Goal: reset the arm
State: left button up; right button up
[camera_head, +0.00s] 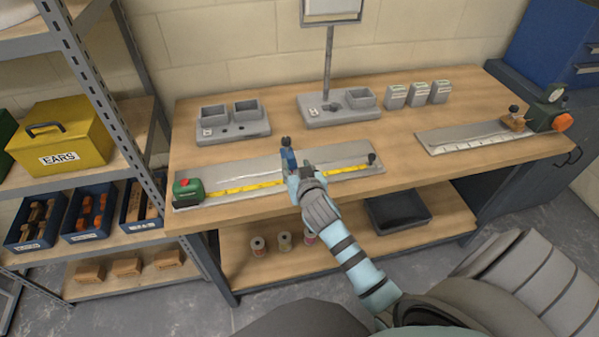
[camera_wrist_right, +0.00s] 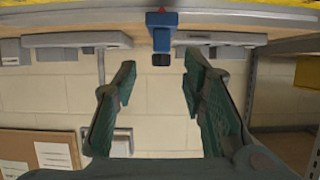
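My right arm reaches in from the lower right in the head view. Its gripper (camera_head: 297,177) is over the front of the bench, next to a small blue stop with a dark knob (camera_head: 289,158) on a grey measuring board (camera_head: 245,172). In the right wrist view the two dark green fingers (camera_wrist_right: 158,78) stand apart with nothing between them. The blue stop (camera_wrist_right: 162,36) shows beyond the fingertips, and I cannot tell whether it touches them. A yellow tape runs along the board from a green tape case (camera_head: 188,191). My left gripper is not in view.
Grey trays (camera_head: 233,130), a stand with a post (camera_head: 328,65) and several small boxes (camera_head: 418,95) line the bench's back. A second board (camera_head: 470,138) lies at the right. A shelf with a yellow box (camera_head: 62,136) stands left. A dark tub (camera_head: 398,212) sits below.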

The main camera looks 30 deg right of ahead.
jog(key=v, duration=0.4)
jog(key=shift+s+a+r, duration=0.15)
jog(key=shift+s, duration=0.2)
jog(key=shift+w, duration=0.1)
